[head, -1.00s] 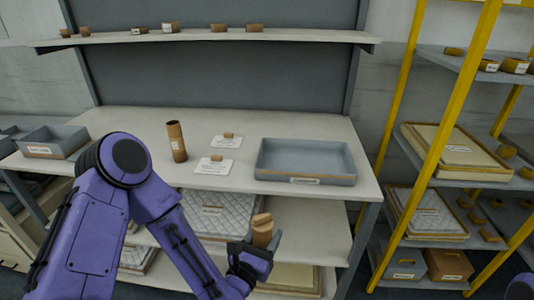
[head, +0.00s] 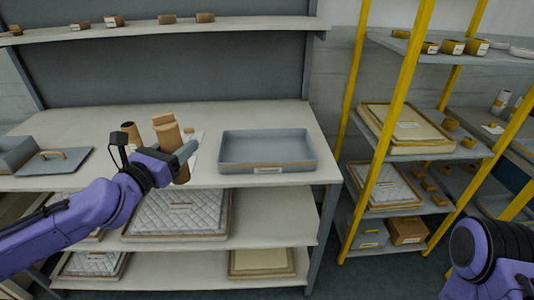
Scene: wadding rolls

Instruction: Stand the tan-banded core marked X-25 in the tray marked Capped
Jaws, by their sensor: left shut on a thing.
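My left gripper (head: 172,163) is shut on a tan-brown core (head: 169,138), held roughly upright above the bench, to the left of the tray. A lighter tan piece shows at the core's top. No X-25 mark is readable on it. A shallow blue-grey tray (head: 268,169) stands empty on the bench's right part; its front label is too small to read. Another brown core (head: 130,133) stands on the bench behind my left gripper, partly hidden. My right arm shows at the lower right, but its gripper is out of view.
A white card (head: 197,138) is partly hidden behind the held core. A grey lid with a tan handle (head: 53,158) lies at the bench's left. A shelf (head: 240,27) with small cores runs above. A yellow-posted rack (head: 392,120) stands at right.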

